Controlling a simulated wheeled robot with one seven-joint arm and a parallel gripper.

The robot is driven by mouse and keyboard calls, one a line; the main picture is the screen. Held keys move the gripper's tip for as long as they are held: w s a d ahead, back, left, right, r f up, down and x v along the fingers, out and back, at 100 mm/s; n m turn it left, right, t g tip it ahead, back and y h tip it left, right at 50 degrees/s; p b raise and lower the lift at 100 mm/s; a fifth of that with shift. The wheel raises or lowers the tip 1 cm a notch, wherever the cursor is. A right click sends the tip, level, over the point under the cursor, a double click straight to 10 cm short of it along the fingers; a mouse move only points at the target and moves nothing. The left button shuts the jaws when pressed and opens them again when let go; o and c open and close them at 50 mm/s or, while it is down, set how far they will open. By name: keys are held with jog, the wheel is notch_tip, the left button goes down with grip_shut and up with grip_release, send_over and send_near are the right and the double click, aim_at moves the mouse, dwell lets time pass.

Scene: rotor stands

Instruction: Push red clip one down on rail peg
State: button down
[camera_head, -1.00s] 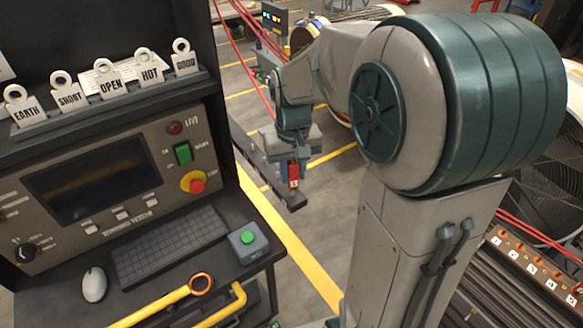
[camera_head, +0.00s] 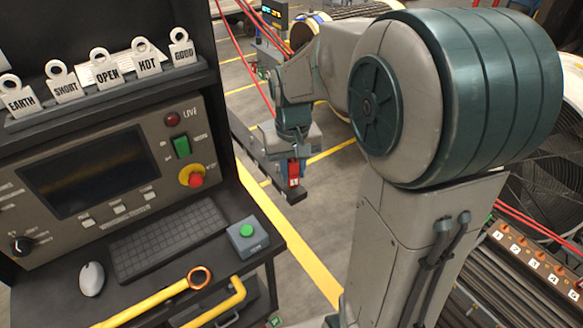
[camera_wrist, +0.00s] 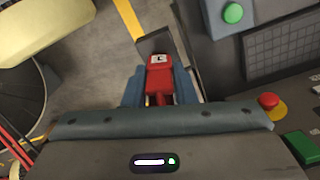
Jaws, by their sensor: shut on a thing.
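Red clip one (camera_head: 294,174) is upright at the near end of the dark rail (camera_head: 297,197), with a white label on its face. It also shows in the wrist view (camera_wrist: 159,78) between my two blue fingers. My gripper (camera_head: 293,165) is above the rail end and shut on the clip. In the wrist view my gripper (camera_wrist: 160,90) has one finger on each side of the clip. The rail end (camera_wrist: 153,44) shows just beyond the clip. The peg is hidden under the clip, and I cannot tell how far down the clip sits.
A console with a keyboard (camera_head: 170,243), a green button box (camera_head: 248,238) and a red stop knob (camera_head: 191,176) stands to the left. Labelled tags (camera_head: 107,77) stand on its shelf. Red cables (camera_head: 262,60) run behind the rail.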

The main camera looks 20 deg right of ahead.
jog(key=shift+f, duration=0.35)
jog(key=c, duration=1.1)
grip_release()
jog(key=shift+r, duration=0.15)
notch_tip(320, 180, up, 13)
jog(key=s+f+t, duration=0.2)
jog(key=s+f, duration=0.7)
jog(key=s, duration=0.4)
jog(key=shift+s+a+t, duration=0.15)
jog(key=shift+s+t, duration=0.1)
jog(key=shift+t, duration=0.15)
jog(key=shift+s+f, duration=0.3)
jog(key=shift+f, duration=0.15)
jog(key=shift+c, duration=0.3)
